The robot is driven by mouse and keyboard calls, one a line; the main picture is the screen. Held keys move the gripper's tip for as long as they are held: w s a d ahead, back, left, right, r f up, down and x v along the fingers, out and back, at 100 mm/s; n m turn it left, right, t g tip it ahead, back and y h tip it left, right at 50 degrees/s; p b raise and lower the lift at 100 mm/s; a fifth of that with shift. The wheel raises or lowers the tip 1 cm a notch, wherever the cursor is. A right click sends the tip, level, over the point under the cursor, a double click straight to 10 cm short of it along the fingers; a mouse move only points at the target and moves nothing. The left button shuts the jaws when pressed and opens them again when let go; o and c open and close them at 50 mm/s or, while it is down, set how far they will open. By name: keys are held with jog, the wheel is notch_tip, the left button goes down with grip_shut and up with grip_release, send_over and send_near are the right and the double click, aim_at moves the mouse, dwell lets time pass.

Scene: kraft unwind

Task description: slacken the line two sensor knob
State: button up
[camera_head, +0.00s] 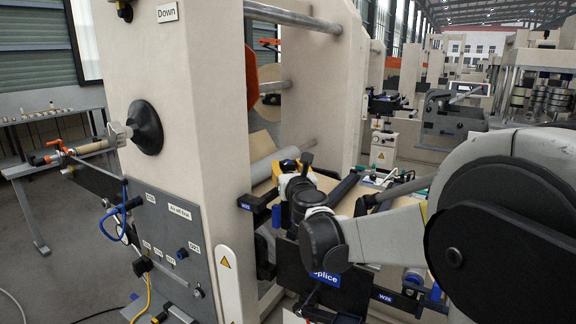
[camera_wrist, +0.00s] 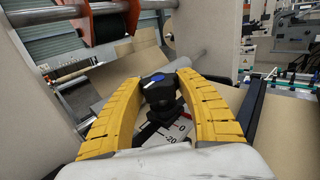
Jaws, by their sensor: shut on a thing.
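A black lobed knob (camera_wrist: 158,88) stands between the yellow fingers of my gripper (camera_wrist: 161,82) in the wrist view. The fingers are shut on it from both sides. A white scale plate (camera_wrist: 172,133) with the marks 0 and -20 lies just below the knob, partly hidden by my gripper. No label naming the line can be read there. In the head view, my gripper (camera_head: 293,165) is by the web behind the splice table, partly hidden by my wrist. The knob cannot be made out clearly there.
A grey roller (camera_head: 283,160) and brown kraft web (camera_head: 264,187) lie close to my gripper. The beige frame post (camera_head: 180,85) stands to the left. A black panel marked Splice (camera_head: 327,277) is below my wrist. A control panel (camera_head: 165,240) is at lower left.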

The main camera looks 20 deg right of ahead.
jog(key=n+y, duration=0.2)
jog(key=y, duration=0.1)
jog(key=n+y+p, duration=0.1)
jog(key=n+y, duration=0.1)
jog(key=y, duration=0.2)
jog(key=n+y, duration=0.3)
jog(key=shift+g+y+p, duration=0.3)
jog(key=shift+y+p, duration=0.05)
jog(key=shift+y, duration=0.05)
jog(key=n+g+y, duration=0.2)
jog(key=n+g+y+p, duration=0.1)
jog(key=n+g+y, duration=0.1)
jog(key=y, duration=0.1)
jog(key=n+g+y+p, duration=0.1)
jog(key=n+g+y, duration=0.1)
jog(key=y, duration=0.1)
jog(key=shift+s+a, duration=0.1)
jog(key=shift+a, duration=0.15)
jog(key=shift+s+f+n+g+y, duration=0.15)
jog(key=shift+n+g+y, duration=0.15)
jog(key=shift+n+g, duration=0.25)
jog(key=shift+a, duration=0.1)
jog(key=o, duration=1.2)
jog(key=v, duration=1.2)
